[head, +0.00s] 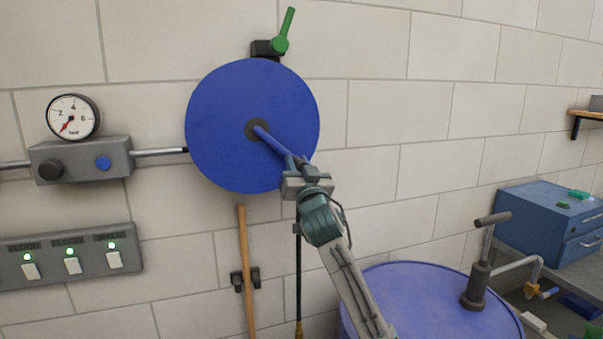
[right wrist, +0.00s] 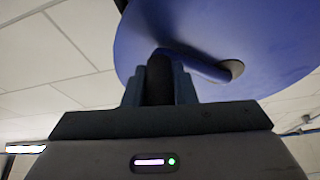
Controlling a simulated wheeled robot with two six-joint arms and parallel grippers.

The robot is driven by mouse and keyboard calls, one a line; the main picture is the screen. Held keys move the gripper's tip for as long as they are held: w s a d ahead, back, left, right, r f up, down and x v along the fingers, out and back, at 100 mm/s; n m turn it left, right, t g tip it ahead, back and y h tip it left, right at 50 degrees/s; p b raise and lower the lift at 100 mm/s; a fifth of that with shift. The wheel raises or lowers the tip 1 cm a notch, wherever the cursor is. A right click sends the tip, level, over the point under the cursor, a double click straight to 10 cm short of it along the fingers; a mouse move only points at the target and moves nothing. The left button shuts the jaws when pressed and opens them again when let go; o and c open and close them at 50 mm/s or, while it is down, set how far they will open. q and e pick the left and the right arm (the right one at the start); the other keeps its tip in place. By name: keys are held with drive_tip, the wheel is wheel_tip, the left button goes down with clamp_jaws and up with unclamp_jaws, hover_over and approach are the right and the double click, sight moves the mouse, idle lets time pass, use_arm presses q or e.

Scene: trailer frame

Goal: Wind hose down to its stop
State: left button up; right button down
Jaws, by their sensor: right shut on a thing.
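The hose reel is a big blue disc (head: 225,110) on the wall, with a dark hub and a blue crank arm (head: 272,141) pointing to the lower right. My right gripper (head: 303,172) is at the crank's outer end. In the right wrist view its fingers are shut around the dark crank grip (right wrist: 160,79), with the blue disc (right wrist: 220,30) close behind. A thin black hose (head: 298,270) hangs below the reel's right side, with a brass-coloured end (head: 299,330) at the bottom edge of the picture. Its upper part is hidden by my gripper. My left gripper is out of view.
A green-handled valve (head: 281,43) sits above the reel. A gauge (head: 73,117) and a switch panel (head: 70,252) with green lights are at left. A wooden handle (head: 246,270) stands below the reel. A blue drum (head: 425,295) with a pump is at lower right.

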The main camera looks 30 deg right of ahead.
drive_tip(key=shift+w+a+f+m+g+h+b, duration=0.3)
drive_tip(key=shift+a+f+m+h+b, duration=0.35)
drive_tip(key=shift+m+b, duration=0.75)
drive_tip(key=shift+w+a+f+m+g+h+b, duration=0.1)
drive_tip(key=shift+a+f+m+g+h+b, duration=0.35)
drive_tip(key=shift+a+m+b, duration=0.7)
drive_tip(key=shift+w+a+f+m+g+h+b, duration=0.15)
drive_tip(key=shift+a+f+m+g+h+b, duration=0.3)
drive_tip(key=shift+m+b, duration=1.15)
drive_tip(key=shift+f, duration=0.1)
drive_tip(key=c, duration=1.2)
unclamp_jaws()
drive_tip(key=shift+a+h, duration=0.1)
drive_tip(key=shift+h, duration=0.15)
